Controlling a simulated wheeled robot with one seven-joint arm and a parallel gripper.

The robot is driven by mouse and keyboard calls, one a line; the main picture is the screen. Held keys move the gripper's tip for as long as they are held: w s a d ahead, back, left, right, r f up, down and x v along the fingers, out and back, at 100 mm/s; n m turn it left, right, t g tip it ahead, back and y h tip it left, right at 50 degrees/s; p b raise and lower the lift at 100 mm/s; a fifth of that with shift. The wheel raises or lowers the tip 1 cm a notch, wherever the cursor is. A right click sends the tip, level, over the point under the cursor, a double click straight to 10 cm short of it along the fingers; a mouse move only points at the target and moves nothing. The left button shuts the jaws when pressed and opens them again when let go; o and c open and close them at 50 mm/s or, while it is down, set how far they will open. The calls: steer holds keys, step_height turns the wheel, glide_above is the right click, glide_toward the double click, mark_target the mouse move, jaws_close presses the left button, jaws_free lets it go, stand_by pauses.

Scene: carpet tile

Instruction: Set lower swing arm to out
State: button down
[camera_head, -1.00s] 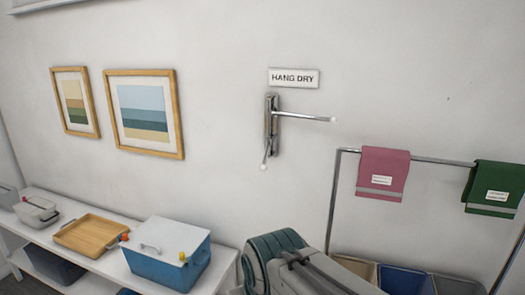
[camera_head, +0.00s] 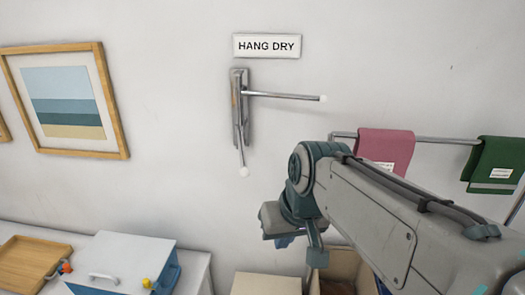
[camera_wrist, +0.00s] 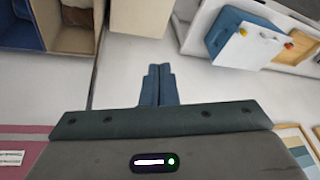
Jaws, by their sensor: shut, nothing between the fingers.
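A metal wall rack (camera_head: 240,105) is fixed under a HANG DRY sign. Its upper swing arm (camera_head: 285,96) points to the right along the wall and ends in a pale tip. Its lower swing arm (camera_head: 241,150) starts low on the bracket and shows as a short rod running down the picture to a white ball tip. My gripper (camera_head: 285,241) is below and to the right of that tip, apart from the rack, and partly hidden by my wrist. In the wrist view its blue fingers (camera_wrist: 158,72) are together and empty. The rack does not show in the wrist view.
A rail with a pink towel (camera_head: 384,150) and a green towel (camera_head: 494,160) stands to the right, partly behind my arm. A blue bin (camera_head: 125,262) and wooden tray (camera_head: 30,260) sit on the low shelf at left. The wall around the rack is clear.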

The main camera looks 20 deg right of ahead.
mark_target(242, 149)
steer(key=w+d+r+y+b, duration=0.1)
steer(key=w+d+r, duration=0.1)
steer(key=w+r, duration=0.3)
steer(key=w+d+r+t+y+b, duration=0.1)
steer(key=w+d+r, duration=0.2)
steer(key=r, duration=0.4)
steer(key=w+d+r+y, duration=0.1)
steer(key=w+d+r, duration=0.1)
steer(key=w+r, duration=0.3)
steer(key=w+a+f+p, duration=0.1)
steer(key=w+a+f, duration=0.2)
steer(key=a+f, duration=0.4)
steer(key=shift+p+x, duration=0.4)
steer(key=shift+x, duration=0.4)
